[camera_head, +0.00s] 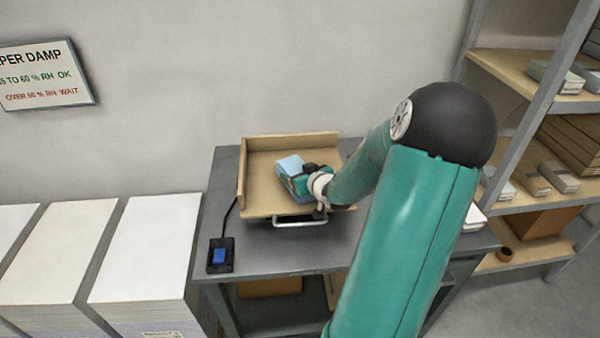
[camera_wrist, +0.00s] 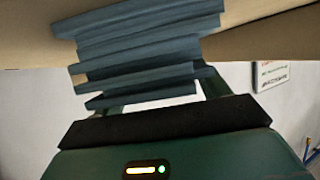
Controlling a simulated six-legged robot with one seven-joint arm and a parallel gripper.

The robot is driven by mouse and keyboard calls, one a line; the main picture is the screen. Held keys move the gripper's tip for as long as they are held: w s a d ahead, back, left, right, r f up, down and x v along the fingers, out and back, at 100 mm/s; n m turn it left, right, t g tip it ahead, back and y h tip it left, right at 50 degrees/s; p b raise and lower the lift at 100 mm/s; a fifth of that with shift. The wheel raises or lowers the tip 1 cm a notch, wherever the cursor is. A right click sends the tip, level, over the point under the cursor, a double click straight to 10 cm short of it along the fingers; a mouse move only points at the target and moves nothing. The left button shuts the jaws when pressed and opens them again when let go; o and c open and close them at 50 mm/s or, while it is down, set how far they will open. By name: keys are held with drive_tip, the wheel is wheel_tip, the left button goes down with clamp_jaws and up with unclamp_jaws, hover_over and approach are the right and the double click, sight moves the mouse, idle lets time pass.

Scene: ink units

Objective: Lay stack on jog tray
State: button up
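The stack (camera_head: 290,165) is light blue on top and sits over the wooden jog tray (camera_head: 262,203), left of centre. In the wrist view the stack (camera_wrist: 145,50) shows as several blue-grey layers with uneven, stepped edges. My gripper (camera_head: 297,178) reaches in from the right and is at the stack. In the wrist view its green finger shows at the stack's right side, and the stack lies close to the dark palm edge; the gripper looks shut on the stack. The stack's underside is hidden, so I cannot tell whether it touches the tray floor.
The tray has raised back and left walls and a metal handle (camera_head: 300,221) in front. It stands on a grey table (camera_head: 260,240). A blue-button pedal box (camera_head: 220,255) is at front left. Tall paper piles (camera_head: 150,245) stand left, a loaded shelf (camera_head: 540,130) right.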

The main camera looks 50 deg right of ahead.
drive_tip(key=shift+o, duration=0.7)
drive_tip(key=shift+r, duration=0.1)
drive_tip(key=shift+s+r, duration=0.1)
drive_tip(key=shift+r, duration=0.05)
drive_tip(key=v, duration=1.2)
